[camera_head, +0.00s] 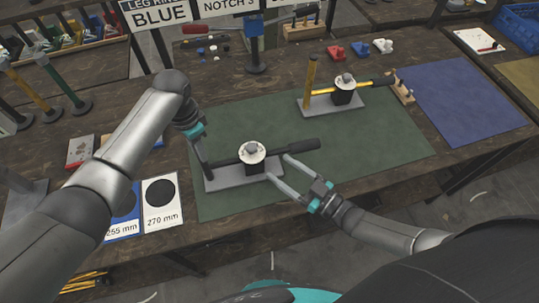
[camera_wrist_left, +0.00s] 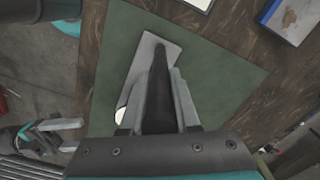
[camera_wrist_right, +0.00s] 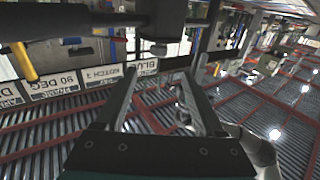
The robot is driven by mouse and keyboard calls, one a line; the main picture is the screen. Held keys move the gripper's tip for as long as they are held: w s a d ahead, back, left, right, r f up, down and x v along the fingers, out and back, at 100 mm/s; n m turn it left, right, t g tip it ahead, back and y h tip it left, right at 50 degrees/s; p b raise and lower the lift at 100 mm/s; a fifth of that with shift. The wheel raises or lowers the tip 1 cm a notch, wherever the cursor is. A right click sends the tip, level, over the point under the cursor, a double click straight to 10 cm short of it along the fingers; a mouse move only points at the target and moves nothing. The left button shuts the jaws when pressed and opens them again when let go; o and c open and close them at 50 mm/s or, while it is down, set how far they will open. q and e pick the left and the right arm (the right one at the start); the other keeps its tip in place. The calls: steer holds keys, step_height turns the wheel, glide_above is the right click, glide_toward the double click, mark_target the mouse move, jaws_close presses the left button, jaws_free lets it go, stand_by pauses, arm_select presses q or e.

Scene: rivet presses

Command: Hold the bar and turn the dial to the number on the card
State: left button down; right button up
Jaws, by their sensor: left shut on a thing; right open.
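The near press has a grey base plate (camera_head: 225,180), a black bar (camera_head: 300,146) and a white dial (camera_head: 246,158) with a grey knob. My left gripper (camera_head: 205,158) is shut on the bar's left end; the left wrist view shows the black bar (camera_wrist_left: 157,88) between its fingers. My right gripper (camera_head: 279,168) is open just right of the dial, its fingers pointing at it, with nothing between them. Hanging cards read BLUE (camera_head: 160,15) and NOTCH 3 (camera_head: 226,5); the dial's markings are too small to read.
A second press (camera_head: 322,103) with a yellow and black bar stands behind on the green mat (camera_head: 400,140). A blue mat (camera_head: 460,100) lies to the right. Cards marked 255 mm (camera_head: 123,226) and 270 mm (camera_head: 162,215) lie at the front left. The mat's right part is clear.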

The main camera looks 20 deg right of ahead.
mark_target(254, 153)
steer(key=shift+s+a+m+t+h, duration=1.25)
steer(key=shift+a+m+h, duration=0.85)
steer(key=shift+h, duration=1.3)
steer(key=x, duration=1.2)
steer(key=shift+w+d+f, duration=0.1)
steer(key=shift+d, duration=0.1)
jaws_close()
